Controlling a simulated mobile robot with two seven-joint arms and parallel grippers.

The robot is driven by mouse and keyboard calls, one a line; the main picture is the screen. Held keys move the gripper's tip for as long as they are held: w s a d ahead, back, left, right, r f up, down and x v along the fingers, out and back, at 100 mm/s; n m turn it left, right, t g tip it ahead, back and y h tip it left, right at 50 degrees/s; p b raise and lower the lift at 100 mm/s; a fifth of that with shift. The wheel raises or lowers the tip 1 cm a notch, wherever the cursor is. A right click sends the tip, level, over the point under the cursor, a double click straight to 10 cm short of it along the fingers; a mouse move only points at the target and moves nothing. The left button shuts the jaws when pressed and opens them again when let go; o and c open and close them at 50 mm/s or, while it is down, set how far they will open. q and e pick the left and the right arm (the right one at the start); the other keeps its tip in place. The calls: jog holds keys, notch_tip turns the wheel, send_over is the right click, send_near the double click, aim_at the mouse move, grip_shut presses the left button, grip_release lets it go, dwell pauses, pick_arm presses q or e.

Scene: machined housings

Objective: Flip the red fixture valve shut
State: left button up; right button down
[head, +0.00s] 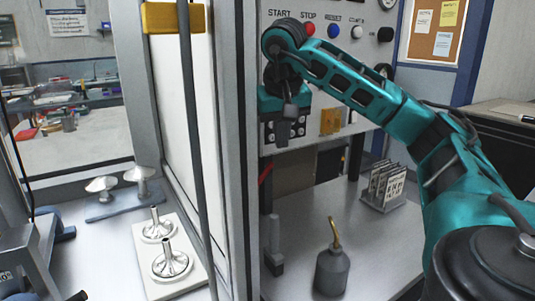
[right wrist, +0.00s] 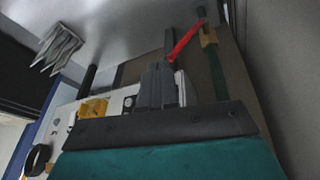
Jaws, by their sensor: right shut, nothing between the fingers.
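The red valve lever shows as a small slanted bar (head: 265,174) beside the cabinet's door edge in the head view, partly hidden by that edge. In the right wrist view the red lever (right wrist: 186,41) is a longer slanted bar just beyond my gripper. My right gripper (head: 290,111) points down in front of the control panel, above the lever and a little to its right. It also shows in the right wrist view (right wrist: 160,84), shut and empty. It seems apart from the lever, but the exact gap is unclear. My left gripper is not in view.
A control panel (head: 345,62) with coloured buttons stands behind my right arm. An orange bracket (head: 331,121) is near the gripper. An oil can (head: 332,270) and a card rack (head: 385,188) stand on the bench. A white plate (head: 148,232) with metal parts lies left of the frame.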

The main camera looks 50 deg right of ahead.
notch_tip(320, 180, up, 3)
jog(key=w+a+n+t+h, duration=0.1)
jog(key=w+a+n, duration=0.1)
jog(key=a+n, duration=0.15)
jog(key=shift+n, duration=0.45)
jog(key=x, duration=0.3)
jog(key=b+x, duration=0.1)
jog(key=x, duration=0.2)
jog(key=d+x, duration=0.1)
jog(key=x, duration=0.3)
jog(key=shift+s, duration=0.2)
